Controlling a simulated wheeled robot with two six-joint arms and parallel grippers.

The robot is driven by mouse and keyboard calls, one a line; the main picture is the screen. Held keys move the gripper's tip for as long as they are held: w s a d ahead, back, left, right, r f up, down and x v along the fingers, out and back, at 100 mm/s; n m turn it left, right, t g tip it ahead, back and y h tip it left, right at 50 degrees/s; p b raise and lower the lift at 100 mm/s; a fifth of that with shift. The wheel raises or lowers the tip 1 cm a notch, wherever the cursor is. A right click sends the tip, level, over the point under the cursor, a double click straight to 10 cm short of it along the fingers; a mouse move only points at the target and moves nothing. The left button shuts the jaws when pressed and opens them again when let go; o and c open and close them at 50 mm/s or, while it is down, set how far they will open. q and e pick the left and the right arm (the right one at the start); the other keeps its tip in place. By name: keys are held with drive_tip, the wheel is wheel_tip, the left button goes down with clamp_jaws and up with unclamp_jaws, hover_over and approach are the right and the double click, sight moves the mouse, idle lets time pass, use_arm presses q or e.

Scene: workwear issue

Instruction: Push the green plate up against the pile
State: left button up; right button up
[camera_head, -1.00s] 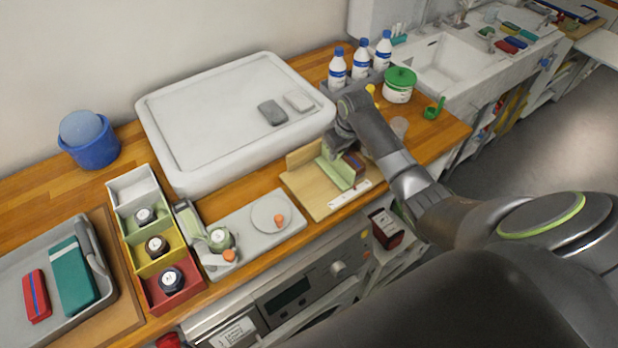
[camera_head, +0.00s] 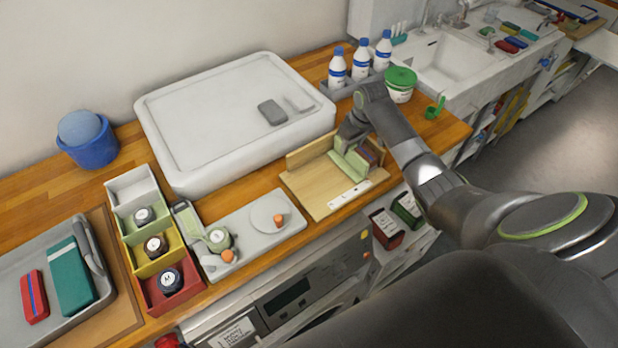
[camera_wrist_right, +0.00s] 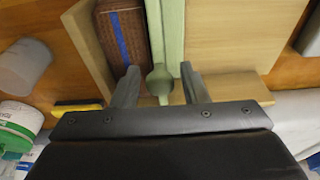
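The pale green plate (camera_head: 350,163) stands upright on a wooden board (camera_head: 312,192) with a raised back rail. The pile (camera_head: 373,152), brownish red with a blue band, is just to its right; the wrist view shows the pile (camera_wrist_right: 124,38) alongside the plate (camera_wrist_right: 172,30), close or touching, and I cannot tell which. My right gripper (camera_head: 348,138) is at the plate's back end. In the wrist view its two fingers (camera_wrist_right: 158,84) stand apart on either side of the plate's green knob (camera_wrist_right: 159,80), with small gaps visible. My left gripper is out of view.
A white strip with marks (camera_head: 349,194) lies along the board's front edge. A large white tray (camera_head: 190,165) is behind left, and a grey platform (camera_head: 262,243) is left. A green-lidded tub (camera_head: 399,88) and several bottles stand behind right. The board's left part is clear.

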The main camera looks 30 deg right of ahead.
wheel_tip(320, 180, up, 3)
drive_tip(key=p, duration=0.2)
drive_tip(key=shift+p, duration=0.3)
drive_tip(key=shift+r, duration=2.5)
